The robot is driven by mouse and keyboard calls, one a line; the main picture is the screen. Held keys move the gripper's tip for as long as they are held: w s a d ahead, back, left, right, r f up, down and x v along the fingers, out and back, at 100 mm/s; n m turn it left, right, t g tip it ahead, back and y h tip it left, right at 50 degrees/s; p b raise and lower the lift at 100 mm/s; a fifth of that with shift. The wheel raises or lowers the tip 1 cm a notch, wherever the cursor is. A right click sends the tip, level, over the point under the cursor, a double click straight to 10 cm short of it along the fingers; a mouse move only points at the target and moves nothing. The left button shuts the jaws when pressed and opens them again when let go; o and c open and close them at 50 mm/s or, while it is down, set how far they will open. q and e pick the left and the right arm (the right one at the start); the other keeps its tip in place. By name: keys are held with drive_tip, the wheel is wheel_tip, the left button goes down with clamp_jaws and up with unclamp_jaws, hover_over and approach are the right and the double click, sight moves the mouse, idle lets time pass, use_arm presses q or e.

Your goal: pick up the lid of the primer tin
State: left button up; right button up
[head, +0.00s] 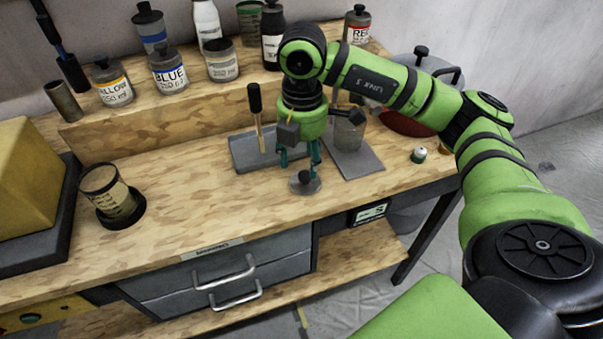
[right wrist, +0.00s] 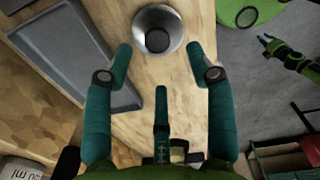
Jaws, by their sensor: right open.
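The lid, a grey metal disc with a dark round knob, lies on the bench top (head: 305,183) in the head view. It also shows in the right wrist view (right wrist: 158,28), near the top edge. My right gripper (head: 300,156) is open and empty just above and behind it. In the right wrist view its teal fingertips (right wrist: 160,60) are wide apart, and the lid lies beyond them, not between them. Part of my left gripper (right wrist: 268,43) shows small at the right of that view, away from the bench. I cannot tell which container is the primer tin.
A grey tray (head: 243,163) with an upright wooden-handled tool stands left of my right gripper. A grey plate (head: 366,166) with a beaker is to the right. Labelled bottles line the raised shelf (head: 150,125).

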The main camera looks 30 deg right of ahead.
sight(305, 175)
drive_tip(key=f, duration=0.1)
drive_tip(key=f+p, duration=0.1)
drive_tip(key=f, duration=0.2)
drive_tip(key=shift+d+f, duration=0.35)
drive_tip(key=shift+f, duration=0.25)
drive_tip(key=c, duration=1)
